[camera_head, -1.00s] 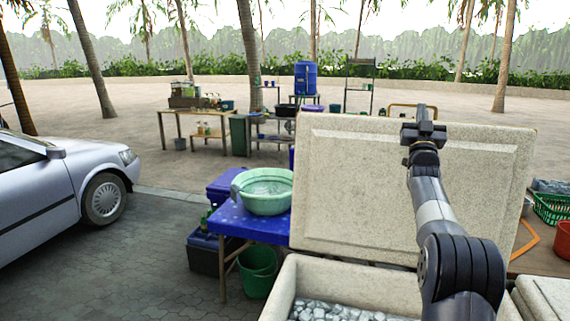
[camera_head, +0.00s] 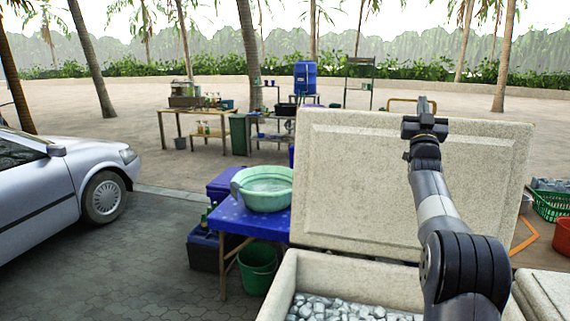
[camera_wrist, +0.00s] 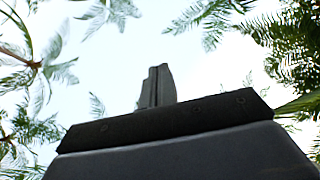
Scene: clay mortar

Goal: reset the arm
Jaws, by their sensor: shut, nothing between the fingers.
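My gripper (camera_head: 424,106) is raised in front of the upright pale lid of a cooler box, with its fingers pointing up. In the wrist view the gripper fingers (camera_wrist: 157,87) are together and empty, with sky and palm fronds behind them. My dark arm rises at the right of the head view.
The open cooler lid (camera_head: 350,190) stands behind my arm, above a box (camera_head: 290,262) of ice (camera_head: 335,308). To its left a blue table (camera_head: 237,222) holds a green basin (camera_head: 265,188). A green basket (camera_head: 552,206) and a red container (camera_head: 563,238) are at the right.

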